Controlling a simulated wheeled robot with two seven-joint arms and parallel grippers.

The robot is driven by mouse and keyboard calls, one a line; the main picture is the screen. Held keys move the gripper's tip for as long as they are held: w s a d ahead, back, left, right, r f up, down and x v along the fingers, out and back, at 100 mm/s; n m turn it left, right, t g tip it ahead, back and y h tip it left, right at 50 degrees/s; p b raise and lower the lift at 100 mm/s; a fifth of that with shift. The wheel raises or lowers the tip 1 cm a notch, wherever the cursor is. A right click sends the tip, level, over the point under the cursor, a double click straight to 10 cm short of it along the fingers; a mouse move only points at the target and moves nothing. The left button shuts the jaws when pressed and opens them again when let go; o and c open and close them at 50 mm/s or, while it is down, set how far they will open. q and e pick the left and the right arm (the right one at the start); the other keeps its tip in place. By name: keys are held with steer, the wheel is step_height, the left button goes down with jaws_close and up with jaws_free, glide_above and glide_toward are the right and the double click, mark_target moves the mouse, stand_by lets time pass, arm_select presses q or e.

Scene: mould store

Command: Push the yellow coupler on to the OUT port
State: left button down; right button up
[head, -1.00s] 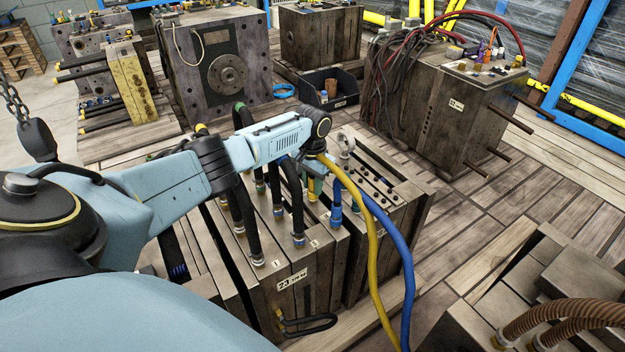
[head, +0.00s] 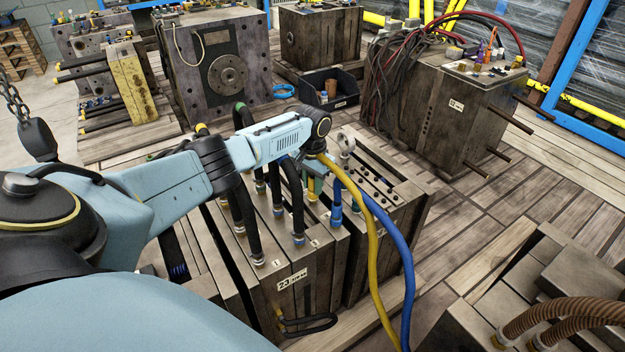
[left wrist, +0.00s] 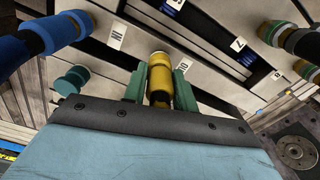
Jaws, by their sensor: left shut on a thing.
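My left gripper (head: 313,187) is over the top of the mould (head: 325,275), with its green fingers (left wrist: 159,84) closed on both sides of the yellow coupler. The yellow coupler (left wrist: 160,78) points toward the mould's top face in the left wrist view. A small label reading OUT (left wrist: 182,67) is beside it. The port under the coupler is hidden, so I cannot tell whether the coupler is seated. The yellow hose (head: 373,250) runs from the gripper down over the mould's front. My right gripper is not in view.
A blue coupler (head: 336,214) with a blue hose (head: 406,270) stands close right of the gripper. Several black hoses (head: 248,215) rise from the mould to the left. An eye bolt (head: 347,143) stands behind. A hose-draped mould (head: 440,115) stands at back right.

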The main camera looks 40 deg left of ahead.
mark_target(312, 192)
arm_select(q)
steer(key=shift+s+d+f, duration=0.15)
steer(key=shift+s+f, duration=0.05)
steer(key=shift+f, duration=0.55)
steer(key=shift+s+d+f, duration=0.1)
steer(key=shift+s+f, duration=0.1)
steer(key=shift+f, duration=0.55)
stand_by(2.6)
stand_by(0.3)
steer(key=c, duration=1)
jaws_free()
steer(key=shift+f, duration=0.1)
steer(key=shift+w+r+p, duration=0.1)
steer(key=shift+r+p, duration=0.6)
steer(key=shift+p, duration=0.2)
steer(key=shift+t, duration=0.3)
steer(key=r+p, duration=0.6)
steer(key=p, duration=0.1)
steer(key=w+a+r+p, duration=0.1)
steer(key=r+p, duration=0.2)
steer(key=r, duration=0.1)
